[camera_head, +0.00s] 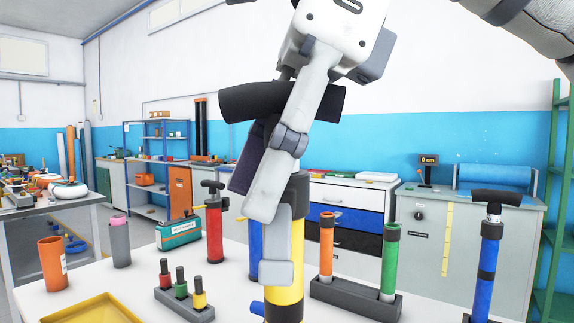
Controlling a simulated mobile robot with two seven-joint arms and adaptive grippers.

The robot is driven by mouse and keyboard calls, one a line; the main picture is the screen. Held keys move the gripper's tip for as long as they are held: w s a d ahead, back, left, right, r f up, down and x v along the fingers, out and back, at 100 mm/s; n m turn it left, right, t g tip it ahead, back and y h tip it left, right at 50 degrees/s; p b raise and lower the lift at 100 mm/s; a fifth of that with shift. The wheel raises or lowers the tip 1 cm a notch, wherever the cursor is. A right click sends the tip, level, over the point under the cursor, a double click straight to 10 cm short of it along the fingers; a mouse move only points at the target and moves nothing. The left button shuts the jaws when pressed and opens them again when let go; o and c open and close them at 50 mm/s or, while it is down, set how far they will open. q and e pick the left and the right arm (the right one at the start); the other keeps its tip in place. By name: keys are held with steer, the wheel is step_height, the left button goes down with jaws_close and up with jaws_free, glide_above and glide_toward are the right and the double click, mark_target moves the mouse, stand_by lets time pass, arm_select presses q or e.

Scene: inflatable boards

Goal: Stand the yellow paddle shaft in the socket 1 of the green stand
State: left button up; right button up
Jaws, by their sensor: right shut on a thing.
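My right gripper (280,245) comes down from the top and is shut on the yellow paddle shaft (285,293). The shaft is about upright, with black bands, a dark collar and what looks like its black T-grip (282,102) above. The near finger covers much of the shaft, and its foot is below the picture edge. I cannot make out a green stand or its socket 1. My left gripper is not in view.
On the white table, a dark block (345,297) holds an orange and a green tube. A blue shaft (487,265) with a black T-grip stands at right. A red pump (214,230), small coloured bottles and a yellow tray (85,312) are at left.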

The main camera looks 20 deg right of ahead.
steer(key=shift+s+a, duration=0.15)
steer(key=shift+a, duration=0.1)
glide_above(274, 318)
steer(key=shift+w+a+f, duration=0.1)
steer(key=shift+a+f, duration=0.05)
steer(key=shift+f, duration=0.8)
steer(key=shift+w+a+f, duration=0.1)
steer(key=shift+f, duration=0.8)
steer(key=shift+w+a+f, duration=0.1)
steer(key=shift+a+f, duration=0.05)
steer(key=shift+f, duration=5.05)
steer(key=o, duration=1.4)
steer(key=shift+c, duration=0.2)
steer(key=v, duration=1.2)
steer(key=shift+w, duration=0.2)
